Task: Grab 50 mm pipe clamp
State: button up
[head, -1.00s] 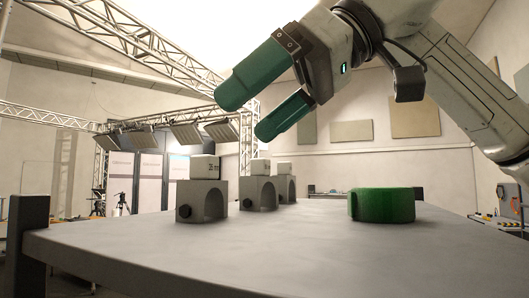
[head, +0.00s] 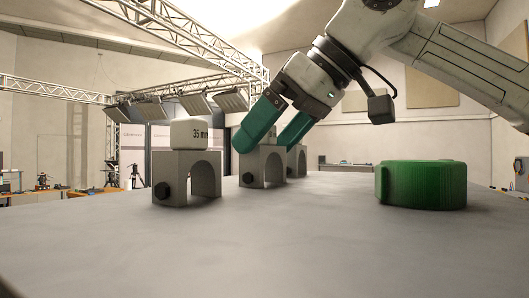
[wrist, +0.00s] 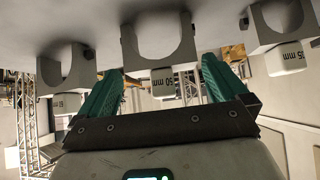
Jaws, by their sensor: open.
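Three grey arched pipe clamps, each with a white labelled block, stand in a row on the table. In the wrist view, which is upside down, the middle clamp (wrist: 160,45) has a block reading 50 mm and lies between my open fingers. In the head view the middle clamp (head: 249,172) is partly covered by my gripper (head: 265,145), whose two green fingers are apart and empty. I cannot tell whether they touch it. The nearest clamp (head: 170,172) reads 35 mm. The far clamp (head: 298,162) is mostly hidden.
A green ring-shaped object (head: 424,185) stands on the grey table (head: 300,240) to the right. The table's front and the space between the ring and the clamps are clear. A truss and lamps are beyond the table.

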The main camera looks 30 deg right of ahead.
aim_at(256, 156)
jog(key=x, duration=0.4)
jog(key=shift+s+f+p, duration=0.15)
jog(key=shift+f+p, duration=0.05)
jog(key=shift+p, duration=0.1)
jog(key=c, duration=1)
jog(key=shift+c, duration=0.2)
jog(key=shift+r, duration=0.1)
